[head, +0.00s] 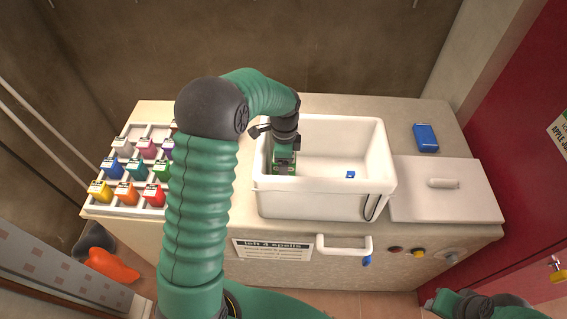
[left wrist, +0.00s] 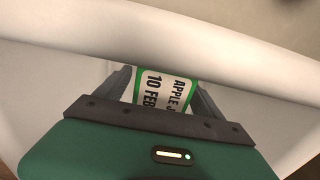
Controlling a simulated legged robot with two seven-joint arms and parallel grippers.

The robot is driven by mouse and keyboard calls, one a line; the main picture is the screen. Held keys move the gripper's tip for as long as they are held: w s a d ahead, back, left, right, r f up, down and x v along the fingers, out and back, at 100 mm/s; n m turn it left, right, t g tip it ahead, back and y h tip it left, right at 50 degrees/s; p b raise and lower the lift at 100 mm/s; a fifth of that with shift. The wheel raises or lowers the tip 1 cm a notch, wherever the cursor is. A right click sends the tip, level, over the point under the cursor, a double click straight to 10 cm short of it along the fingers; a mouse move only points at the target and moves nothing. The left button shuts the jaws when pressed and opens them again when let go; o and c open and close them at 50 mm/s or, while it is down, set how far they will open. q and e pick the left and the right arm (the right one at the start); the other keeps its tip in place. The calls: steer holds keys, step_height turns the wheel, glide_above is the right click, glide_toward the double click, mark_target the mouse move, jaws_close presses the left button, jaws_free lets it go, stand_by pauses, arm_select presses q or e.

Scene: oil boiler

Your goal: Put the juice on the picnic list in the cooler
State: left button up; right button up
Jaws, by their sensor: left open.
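The white open cooler (head: 325,204) stands in the middle of the counter. A juice carton with a green and white label (left wrist: 162,90) shows between my left gripper's fingers in the left wrist view; the readable text is "APPLE J" and "10 FEB". In the head view the green carton (head: 284,162) is inside the cooler at its left end. My left gripper (head: 284,150) reaches down into the cooler over it, jaws open around it. A note on the red panel (head: 563,130) reads "APPLE JU", cut off by the picture edge. My right arm shows at the lower right; its finger state is unclear.
The lid-like white panel with a handle (head: 444,184) lies right of the cooler. A blue box (head: 426,138) lies behind it. A small blue item (head: 351,175) is in the cooler. A rack of several coloured containers (head: 130,203) stands at the left.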

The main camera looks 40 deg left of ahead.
arm_select(q)
step_height(320, 180, up, 12)
stand_by(0.3)
